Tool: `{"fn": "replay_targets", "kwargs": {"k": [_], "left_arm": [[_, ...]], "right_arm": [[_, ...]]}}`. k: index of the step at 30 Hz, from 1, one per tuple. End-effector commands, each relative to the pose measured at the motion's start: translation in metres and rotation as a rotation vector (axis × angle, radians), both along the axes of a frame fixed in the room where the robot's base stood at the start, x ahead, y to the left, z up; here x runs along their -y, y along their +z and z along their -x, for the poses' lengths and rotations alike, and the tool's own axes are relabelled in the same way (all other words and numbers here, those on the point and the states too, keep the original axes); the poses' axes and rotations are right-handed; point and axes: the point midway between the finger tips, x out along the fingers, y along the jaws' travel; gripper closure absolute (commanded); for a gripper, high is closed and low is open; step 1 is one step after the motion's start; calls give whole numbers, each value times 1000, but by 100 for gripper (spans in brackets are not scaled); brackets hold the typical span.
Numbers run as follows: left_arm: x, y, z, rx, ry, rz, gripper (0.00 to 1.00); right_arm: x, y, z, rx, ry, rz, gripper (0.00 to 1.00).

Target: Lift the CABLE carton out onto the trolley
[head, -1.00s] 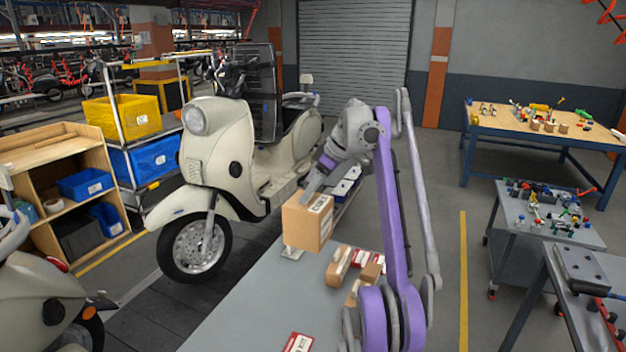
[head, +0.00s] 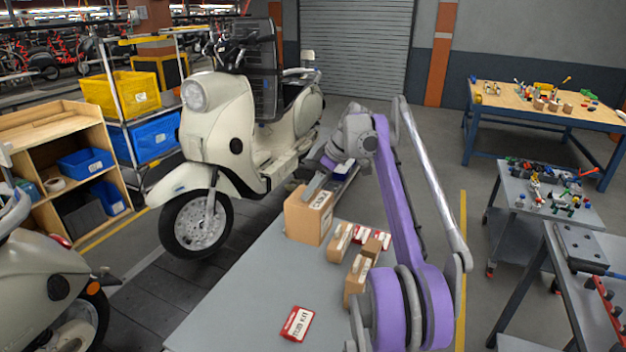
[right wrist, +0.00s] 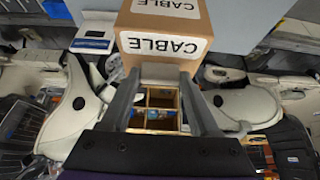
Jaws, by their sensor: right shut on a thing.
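The CABLE carton (head: 302,218) is a brown box with a white label, at the far end of a grey tabletop (head: 245,290) in the head view. I cannot tell whether its base touches that top. In the right wrist view the carton (right wrist: 215,20) shows large CABLE labels on two faces. My right gripper (head: 314,187) is shut on the carton's upper part; its two fingers reach the carton (right wrist: 165,75) in the wrist view. My left gripper is out of view.
Small brown cartons (head: 340,242) stand on the grey top, right of the CABLE carton. A red and white box (head: 297,324) lies near the front. The left part of the top is clear. A cream scooter (head: 220,150) stands behind, left.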

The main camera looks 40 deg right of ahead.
Motion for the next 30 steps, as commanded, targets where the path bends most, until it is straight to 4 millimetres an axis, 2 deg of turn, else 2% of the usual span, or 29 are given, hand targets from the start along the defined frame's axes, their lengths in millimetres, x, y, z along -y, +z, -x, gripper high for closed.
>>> {"fn": "replay_targets", "kwargs": {"k": [1, 14, 30], "left_arm": [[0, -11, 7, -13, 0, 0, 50], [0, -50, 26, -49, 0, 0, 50], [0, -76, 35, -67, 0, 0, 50]], "right_arm": [[0, -14, 2, -8, 0, -1, 100], [0, -56, 2, -5, 0, 0, 100], [0, -108, 1, -2, 0, 0, 100]]}}
